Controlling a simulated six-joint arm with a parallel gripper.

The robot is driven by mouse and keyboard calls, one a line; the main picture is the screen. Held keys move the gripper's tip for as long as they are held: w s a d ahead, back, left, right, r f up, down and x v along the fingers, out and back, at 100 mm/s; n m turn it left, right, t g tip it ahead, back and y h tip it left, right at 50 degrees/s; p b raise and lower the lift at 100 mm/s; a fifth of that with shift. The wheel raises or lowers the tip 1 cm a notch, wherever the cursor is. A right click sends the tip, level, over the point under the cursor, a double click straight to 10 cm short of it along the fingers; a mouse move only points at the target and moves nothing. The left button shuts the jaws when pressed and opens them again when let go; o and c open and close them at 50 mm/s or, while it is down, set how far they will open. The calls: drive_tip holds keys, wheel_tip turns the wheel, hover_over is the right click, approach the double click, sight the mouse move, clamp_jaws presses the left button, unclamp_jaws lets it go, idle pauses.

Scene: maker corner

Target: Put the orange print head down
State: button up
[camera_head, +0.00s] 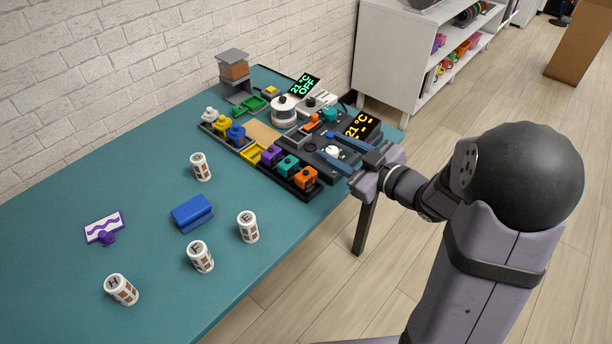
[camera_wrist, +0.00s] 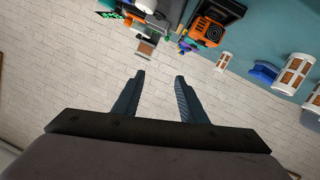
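The orange print head (camera_head: 306,178) is a block with a dark round spot on its face. It sits at the right front end of a dark rack, beside a teal block (camera_head: 287,165) and a purple block (camera_head: 271,154). In the wrist view the orange print head (camera_wrist: 207,32) shows at the top, apart from my fingers. My gripper (camera_head: 325,145) is open over the right side of the machine area, to the right of the rack. In the wrist view my gripper (camera_wrist: 160,76) has nothing between its fingers.
A display reading 21 °C (camera_head: 362,125) stands close to my fingers. A white round pot (camera_head: 284,111) is farther back. Several labelled cylinders, such as one marked E (camera_head: 248,227), and a blue block (camera_head: 192,213) stand on the teal table (camera_head: 90,185), whose left part is mostly clear.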

drive_tip(key=w+n+g+h+p, duration=0.1)
drive_tip(key=w+n+h, duration=0.1)
drive_tip(key=w, duration=0.1)
drive_tip(key=w+f+n+h+p, duration=0.1)
drive_tip(key=w+n+h+p, duration=0.1)
drive_tip(key=w+h, duration=0.1)
drive_tip(key=w+n+g+h+p, duration=0.1)
drive_tip(key=w+n+h+p, duration=0.1)
drive_tip(key=w, duration=0.1)
drive_tip(key=shift+w+f+n+g, duration=0.15)
drive_tip(key=shift+f+n+g, duration=0.15)
drive_tip(key=shift+f, duration=0.05)
drive_tip(key=n+h+p, duration=0.1)
drive_tip(key=n+g+h+p, duration=0.5)
drive_tip(key=n+g+p, duration=0.1)
drive_tip(key=n+g, duration=0.15)
approach(305, 172)
drive_tip(key=x, duration=0.3)
drive_tip(key=shift+d+n, duration=0.15)
drive_tip(key=shift+n, duration=0.1)
drive_tip(key=shift+t, duration=0.25)
drive_tip(key=shift+p+x, duration=0.55)
drive_tip(key=shift+x, duration=3.3)
drive_tip(key=shift+f, duration=0.1)
drive_tip(key=shift+c, duration=0.5)
